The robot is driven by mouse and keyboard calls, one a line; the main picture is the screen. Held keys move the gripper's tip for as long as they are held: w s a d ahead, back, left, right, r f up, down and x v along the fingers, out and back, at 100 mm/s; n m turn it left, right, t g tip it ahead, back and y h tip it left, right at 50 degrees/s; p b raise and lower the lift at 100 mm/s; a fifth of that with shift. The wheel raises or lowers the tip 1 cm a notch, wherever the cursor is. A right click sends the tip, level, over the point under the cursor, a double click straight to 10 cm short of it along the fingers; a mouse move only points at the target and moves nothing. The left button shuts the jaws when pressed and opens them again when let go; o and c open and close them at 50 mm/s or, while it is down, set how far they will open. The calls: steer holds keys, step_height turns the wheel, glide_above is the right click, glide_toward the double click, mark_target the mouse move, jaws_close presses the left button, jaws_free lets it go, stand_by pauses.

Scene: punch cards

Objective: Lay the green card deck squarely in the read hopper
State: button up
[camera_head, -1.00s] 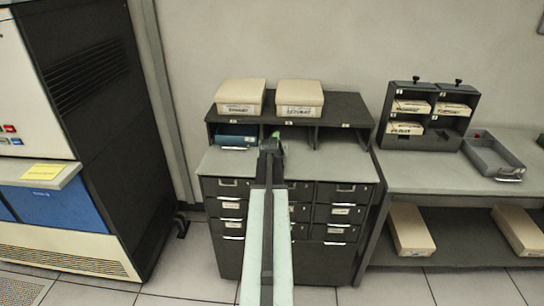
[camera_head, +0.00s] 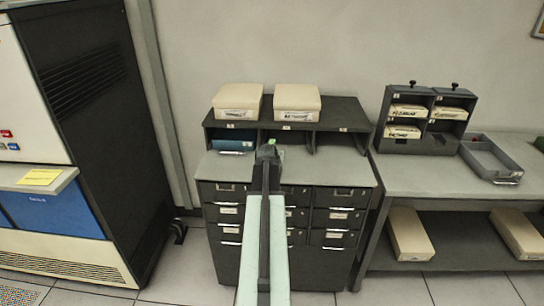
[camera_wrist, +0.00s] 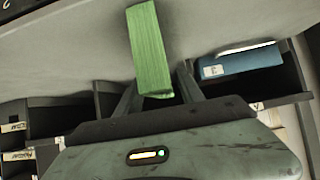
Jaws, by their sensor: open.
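The green card deck (camera_wrist: 148,48) shows in the wrist view as a long upright block against the grey desk top. Its near end lies between the two dark fingers of my gripper (camera_wrist: 158,88), with gaps on both sides. My gripper is open. In the head view my gripper (camera_head: 268,150) is over the desk top, in front of the middle cubby, and hides nearly all of the deck. I cannot pick out the read hopper for certain in either view.
A blue deck (camera_head: 233,144) lies in the left cubby; it also shows in the wrist view (camera_wrist: 240,62). Two cream boxes (camera_head: 237,101) (camera_head: 297,102) stand on the shelf. A grey tray (camera_head: 490,158) and a card rack (camera_head: 427,118) stand right. A dark cabinet (camera_head: 90,100) stands left.

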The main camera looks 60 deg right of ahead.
steer(key=p+v, duration=0.6)
steer(key=v, duration=0.5)
steer(key=shift+a, duration=0.15)
steer(key=shift+r, duration=0.1)
steer(key=w+a+f+n+y, duration=0.3)
steer(key=w+a, duration=0.8)
steer(key=a, duration=0.3)
steer(key=w+a+f+n+y, duration=0.3)
steer(key=w+a+f, duration=0.1)
steer(key=w+a, duration=0.85)
steer(key=s+a+f+n+g+y, duration=0.1)
steer(key=a+n+g+y, duration=0.1)
steer(key=a, duration=1.7)
steer(key=s+a+f+n+g+y, duration=0.1)
steer(key=a+n, duration=0.4)
steer(key=a, duration=1.5)
steer(key=shift+a+f+n+g+y, duration=0.25)
steer(key=shift+f+n+g+y, duration=0.05)
steer(key=shift+f+g+y, duration=0.35)
steer(key=shift+o, duration=0.4)
steer(key=shift+s+a, duration=0.15)
